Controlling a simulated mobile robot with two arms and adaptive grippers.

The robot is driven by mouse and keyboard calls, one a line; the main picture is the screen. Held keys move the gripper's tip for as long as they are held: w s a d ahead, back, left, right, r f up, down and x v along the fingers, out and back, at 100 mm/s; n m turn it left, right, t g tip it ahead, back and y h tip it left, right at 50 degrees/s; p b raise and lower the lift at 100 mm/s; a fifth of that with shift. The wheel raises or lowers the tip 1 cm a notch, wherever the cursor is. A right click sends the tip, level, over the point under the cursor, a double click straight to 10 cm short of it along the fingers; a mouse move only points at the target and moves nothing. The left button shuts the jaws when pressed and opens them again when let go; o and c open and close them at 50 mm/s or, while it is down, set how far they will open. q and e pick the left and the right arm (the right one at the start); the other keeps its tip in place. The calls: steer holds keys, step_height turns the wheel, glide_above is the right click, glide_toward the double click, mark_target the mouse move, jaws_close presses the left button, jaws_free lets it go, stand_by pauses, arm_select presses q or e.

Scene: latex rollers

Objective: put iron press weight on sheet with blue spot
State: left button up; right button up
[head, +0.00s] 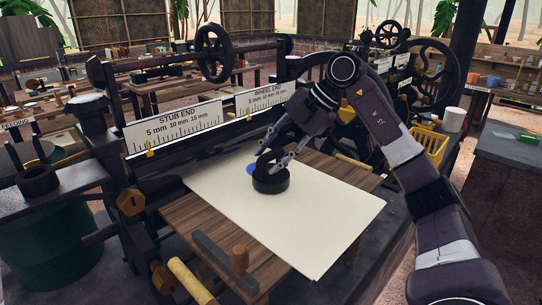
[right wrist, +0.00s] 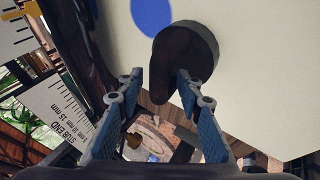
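The black iron press weight (head: 271,182) is a short round block with a raised grip, upright at the sheet's upper left part. It appears to rest on the cream sheet (head: 320,215). The blue spot (head: 251,168) shows just left of the weight; the weight may cover part of it. In the right wrist view the weight (right wrist: 192,50) sits right beside the blue spot (right wrist: 153,14). My right gripper (head: 275,157) is over the weight. Its fingers (right wrist: 157,84) are apart on both sides of the weight's grip, with a gap at one side. My left gripper does not show.
The sheet lies on a wooden board (head: 200,222) of the rolling machine. A scale plate marked STUB END (head: 173,126) runs behind the sheet. A wooden handle (head: 190,281) sticks out at the front. A yellow basket (head: 430,143) stands at right. The sheet's right part is clear.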

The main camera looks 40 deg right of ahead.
steer(key=v, duration=1.2)
steer(key=shift+p, duration=0.35)
steer(key=shift+a+f, duration=0.1)
